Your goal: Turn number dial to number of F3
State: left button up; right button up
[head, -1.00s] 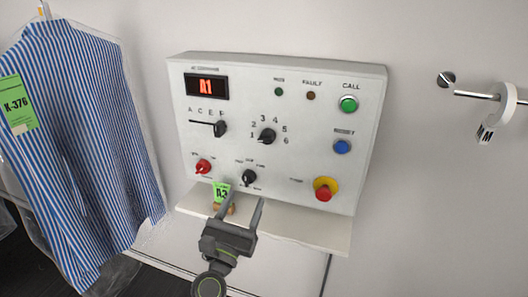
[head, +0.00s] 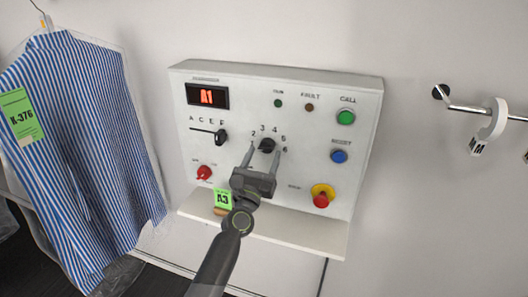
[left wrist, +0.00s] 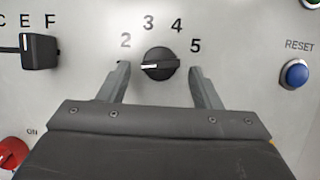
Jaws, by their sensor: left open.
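The number dial (head: 267,144) is a black knob on the white panel (head: 215,115), with numbers arced around it. In the left wrist view the dial (left wrist: 160,64) has its white mark pointing left, below the 2; the 1 is hidden there. My left gripper (head: 264,150) is open, with one finger on each side of the dial. In the left wrist view the gripper (left wrist: 160,69) shows gaps between both fingers and the knob. The display (head: 207,96) reads A1. A green tag (head: 223,200) on the ledge reads A3. My right gripper is not in view.
The letter slider knob (head: 220,137) stands at the right end of its slot, near F. A red knob (head: 204,173), blue reset button (head: 339,156), green call button (head: 346,117) and red stop button (head: 321,200) surround the dial. A striped shirt (head: 75,150) hangs at left.

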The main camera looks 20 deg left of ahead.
pick_arm(q)
jog(key=shift+w+r, duration=0.3)
jog(key=shift+w, duration=0.3)
jog(key=c, duration=0.9)
